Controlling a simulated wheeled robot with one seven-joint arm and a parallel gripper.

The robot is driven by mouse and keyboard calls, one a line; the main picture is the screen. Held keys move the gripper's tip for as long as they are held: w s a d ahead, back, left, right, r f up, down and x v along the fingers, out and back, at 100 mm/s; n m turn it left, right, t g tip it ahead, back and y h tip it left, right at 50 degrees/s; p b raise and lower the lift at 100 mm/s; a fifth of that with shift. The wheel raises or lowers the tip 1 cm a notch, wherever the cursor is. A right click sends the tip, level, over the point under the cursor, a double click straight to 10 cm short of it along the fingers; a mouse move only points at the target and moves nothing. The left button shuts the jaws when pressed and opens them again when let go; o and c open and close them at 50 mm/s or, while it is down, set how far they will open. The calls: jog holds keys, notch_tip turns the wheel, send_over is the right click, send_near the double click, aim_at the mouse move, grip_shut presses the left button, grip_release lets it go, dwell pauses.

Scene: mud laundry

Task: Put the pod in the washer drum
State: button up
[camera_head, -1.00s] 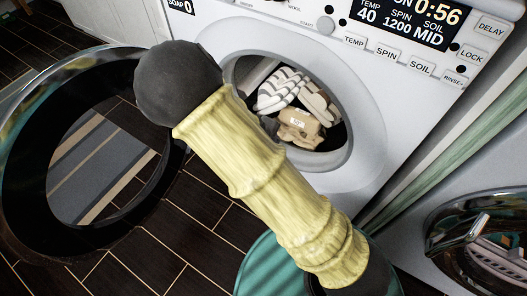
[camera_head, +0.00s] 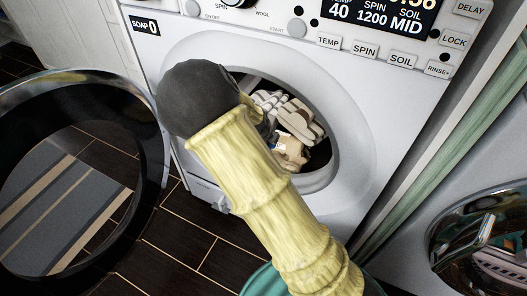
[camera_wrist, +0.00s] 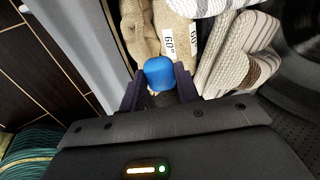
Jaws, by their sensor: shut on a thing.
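The pod (camera_wrist: 159,72) is a small blue block in the wrist view. My gripper (camera_wrist: 160,88) is shut on it, with a dark finger on either side. Behind the pod in that view are clothes, some beige with "60°" tags and some striped. The washer drum (camera_head: 318,166) shows through the round opening of the white washer in the head view, with striped and beige clothes inside. My arm reaches to the left side of that opening. My gripper and the pod are hidden behind the arm in the head view.
The washer's round door (camera_head: 150,130) hangs open at the left. Striped clothes (camera_head: 285,113) fill part of the drum. A second machine with a shiny round door (camera_head: 480,245) stands at the right. A striped rug (camera_head: 65,205) lies on the dark tiled floor.

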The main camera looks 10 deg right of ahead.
jog(key=w+d+b, duration=0.1)
jog(key=w+d+f+b, duration=0.1)
jog(key=w, duration=0.1)
jog(key=w+d+f+b, duration=0.1)
jog(key=w+b, duration=0.1)
jog(key=shift+d, duration=0.3)
jog(key=shift+f+b, duration=0.4)
jog(key=shift+f, duration=0.55)
jog(key=o, duration=1.1)
jog(key=shift+a, duration=0.1)
jog(key=p+v, duration=0.5)
jog(key=v, duration=0.2)
jog(key=shift+r, duration=0.3)
